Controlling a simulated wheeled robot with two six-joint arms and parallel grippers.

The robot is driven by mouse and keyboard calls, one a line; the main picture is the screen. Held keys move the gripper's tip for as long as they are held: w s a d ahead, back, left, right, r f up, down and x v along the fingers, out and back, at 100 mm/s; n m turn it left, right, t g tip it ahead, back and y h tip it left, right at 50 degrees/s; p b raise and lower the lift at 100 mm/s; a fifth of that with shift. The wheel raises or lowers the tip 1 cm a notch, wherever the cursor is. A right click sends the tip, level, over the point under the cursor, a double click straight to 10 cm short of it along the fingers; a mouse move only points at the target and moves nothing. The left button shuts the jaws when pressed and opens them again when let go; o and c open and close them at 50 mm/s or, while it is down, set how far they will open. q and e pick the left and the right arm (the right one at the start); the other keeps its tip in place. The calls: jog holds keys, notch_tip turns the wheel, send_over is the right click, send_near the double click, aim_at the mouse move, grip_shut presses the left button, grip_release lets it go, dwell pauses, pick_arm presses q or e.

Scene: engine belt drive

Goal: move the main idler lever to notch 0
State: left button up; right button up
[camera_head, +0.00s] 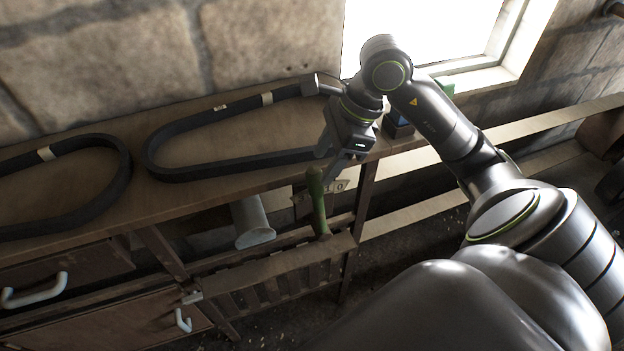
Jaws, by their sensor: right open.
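A lever with a green grip (318,203) hangs upright at the front of the wooden bench, and I take it to be the main idler lever. A small pale plate with notch marks (340,186) sits just right of its upper end; one mark looks like a 0. Which notch the lever is in cannot be told. My right gripper (330,168) is open, pointing down at the bench's front edge, just above and beside the lever's top. Whether a finger touches the lever is unclear. My left gripper is out of view.
Two black belts, one at the middle (230,172) and one at the left (112,195), lie on the bench top (140,213). A grey cylinder (252,222) sticks out left of the lever. Drawers with white handles (35,290) are at lower left. A blue item (398,128) stands behind my right arm.

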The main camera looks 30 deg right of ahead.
aim_at(312, 183)
jog(key=shift+x, duration=3.5)
grip_shut()
